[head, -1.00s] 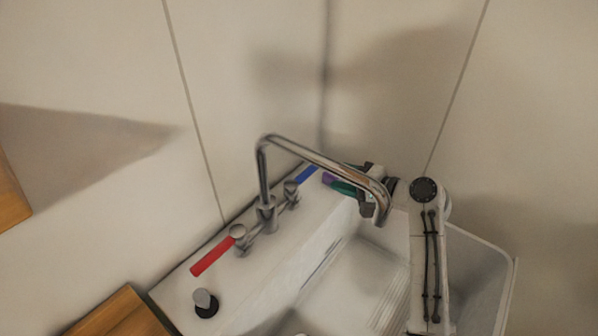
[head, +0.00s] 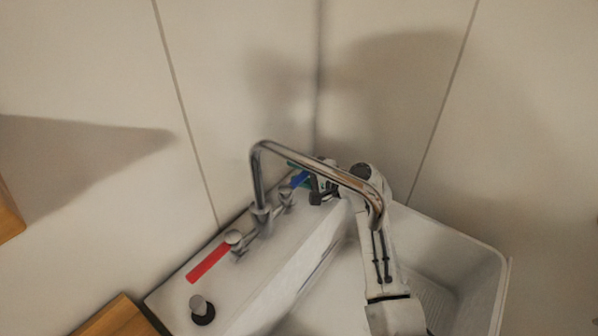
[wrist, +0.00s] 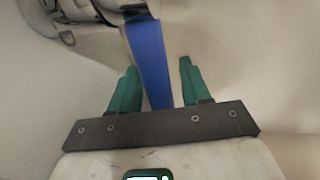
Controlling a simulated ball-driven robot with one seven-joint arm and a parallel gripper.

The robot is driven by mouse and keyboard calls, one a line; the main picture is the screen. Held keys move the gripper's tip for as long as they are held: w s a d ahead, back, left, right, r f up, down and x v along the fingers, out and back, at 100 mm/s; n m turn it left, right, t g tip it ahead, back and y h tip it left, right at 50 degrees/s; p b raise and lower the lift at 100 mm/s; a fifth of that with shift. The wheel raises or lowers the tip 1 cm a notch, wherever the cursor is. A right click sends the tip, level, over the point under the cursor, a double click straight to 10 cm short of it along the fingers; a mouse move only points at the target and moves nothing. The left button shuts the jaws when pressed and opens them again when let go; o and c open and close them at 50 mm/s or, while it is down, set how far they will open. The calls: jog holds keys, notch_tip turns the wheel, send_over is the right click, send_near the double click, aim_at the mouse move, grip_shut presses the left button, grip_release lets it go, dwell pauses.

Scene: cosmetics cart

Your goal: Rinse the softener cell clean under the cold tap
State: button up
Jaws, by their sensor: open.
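The cold tap's blue lever (head: 300,179) is at the back of the sink ledge, partly covered by my gripper. In the wrist view the blue lever (wrist: 149,65) runs down between my two green fingers. In the head view my gripper (head: 297,175) is behind the spout. The chrome spout (head: 320,171) arches over the sink (head: 470,262). I cannot make out a softener cell in either view.
A red lever (head: 208,263) sits on the near side of the tap. A dark-based knob (head: 202,310) stands on the ledge in front of it. Wall panels close in behind the tap. Wooden edges (head: 118,318) show at the left.

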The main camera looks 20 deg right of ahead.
jog(key=shift+c, duration=0.5)
grip_shut()
